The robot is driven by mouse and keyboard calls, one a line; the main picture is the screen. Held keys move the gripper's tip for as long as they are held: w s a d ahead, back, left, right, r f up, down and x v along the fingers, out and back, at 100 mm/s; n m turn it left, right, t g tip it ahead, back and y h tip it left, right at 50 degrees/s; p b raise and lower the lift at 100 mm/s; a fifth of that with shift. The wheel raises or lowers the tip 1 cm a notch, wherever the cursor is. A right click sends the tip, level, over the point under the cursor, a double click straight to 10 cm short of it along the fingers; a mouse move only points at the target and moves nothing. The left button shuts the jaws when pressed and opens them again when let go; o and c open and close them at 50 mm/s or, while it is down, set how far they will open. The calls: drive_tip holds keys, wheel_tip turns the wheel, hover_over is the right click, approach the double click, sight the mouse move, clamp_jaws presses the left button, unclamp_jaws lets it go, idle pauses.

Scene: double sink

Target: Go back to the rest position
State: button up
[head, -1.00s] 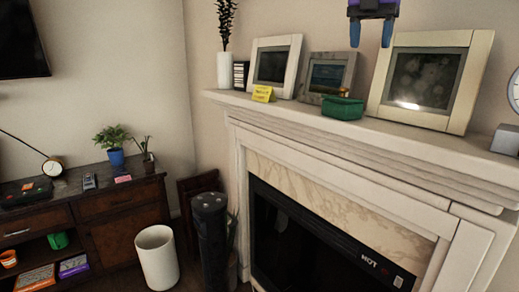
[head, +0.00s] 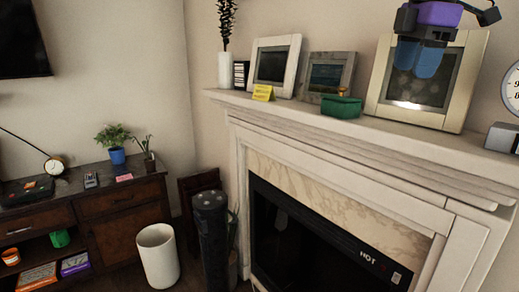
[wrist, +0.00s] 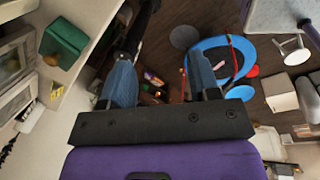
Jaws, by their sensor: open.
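My gripper (head: 418,58) hangs high at the upper right of the head view, in front of the large cream picture frame (head: 462,85). Its two blue fingers also show in the wrist view (wrist: 163,85), spread apart with nothing between them. The gripper is open and empty, clear of the mantel. No other object is named by the task.
A white mantel (head: 300,113) holds a green box (head: 341,108), picture frames, a yellow card (head: 262,93) and a white vase (head: 224,70). A dark cabinet (head: 125,205), a white bin (head: 157,257) and a black cylinder (head: 210,240) stand left of the fireplace.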

drive_tip(key=s+d+f+m+t, duration=0.3)
drive_tip(key=s+f+m, duration=1.5)
drive_tip(key=shift+s, duration=0.3)
